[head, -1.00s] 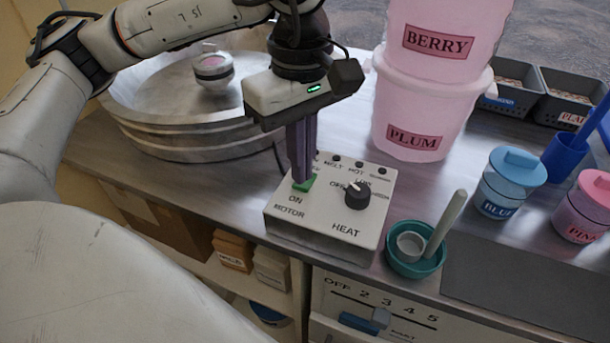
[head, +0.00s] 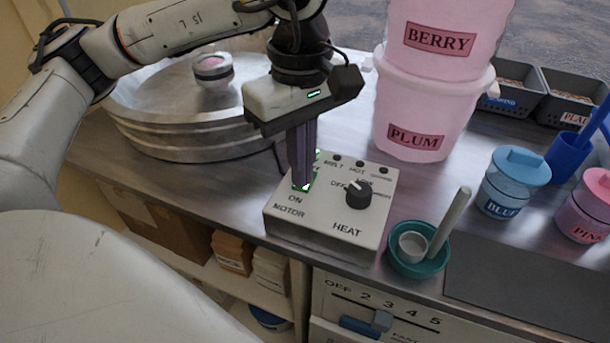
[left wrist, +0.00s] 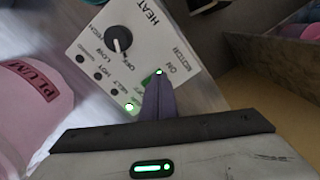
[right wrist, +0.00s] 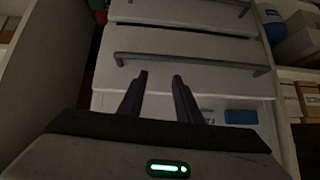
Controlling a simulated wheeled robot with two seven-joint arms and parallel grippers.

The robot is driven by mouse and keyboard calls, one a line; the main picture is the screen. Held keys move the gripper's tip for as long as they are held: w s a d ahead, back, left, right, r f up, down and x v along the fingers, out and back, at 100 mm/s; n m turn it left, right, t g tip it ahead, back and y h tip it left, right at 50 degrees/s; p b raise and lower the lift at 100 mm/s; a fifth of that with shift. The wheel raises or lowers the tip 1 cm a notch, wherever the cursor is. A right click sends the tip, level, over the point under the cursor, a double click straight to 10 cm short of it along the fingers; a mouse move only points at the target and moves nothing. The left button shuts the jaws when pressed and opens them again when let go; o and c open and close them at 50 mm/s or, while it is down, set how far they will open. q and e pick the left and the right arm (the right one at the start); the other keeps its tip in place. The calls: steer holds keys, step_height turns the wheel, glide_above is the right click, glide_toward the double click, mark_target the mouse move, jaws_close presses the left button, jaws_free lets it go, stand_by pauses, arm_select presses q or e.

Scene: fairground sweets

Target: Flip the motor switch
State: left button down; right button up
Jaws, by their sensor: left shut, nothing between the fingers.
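The control box (head: 325,229) stands on the metal counter, with MOTOR and HEAT labels. Its green motor switch (head: 309,184) is at the ON label and mostly hidden by my left gripper (head: 303,187). That gripper is shut and empty, pointing down with its tips at the switch; exact contact is hard to tell. In the left wrist view, a bright green spot of the switch (left wrist: 158,72) shows at the fingertips, and a small green lamp (left wrist: 129,107) glows on the panel. My right gripper (right wrist: 158,78) is open and empty in the right wrist view.
The black heat knob (head: 358,194) is just right of the switch. A metal pan (head: 180,145) stands at left, pink tubs (head: 410,115) behind, and a teal bowl (head: 418,268) at right. White drawers with a grey handle (right wrist: 190,60) are before my right gripper.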

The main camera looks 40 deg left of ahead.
arm_select(q)
step_height(320, 180, up, 7)
steer(key=p, duration=0.4)
stand_by(0.4)
stand_by(0.4)
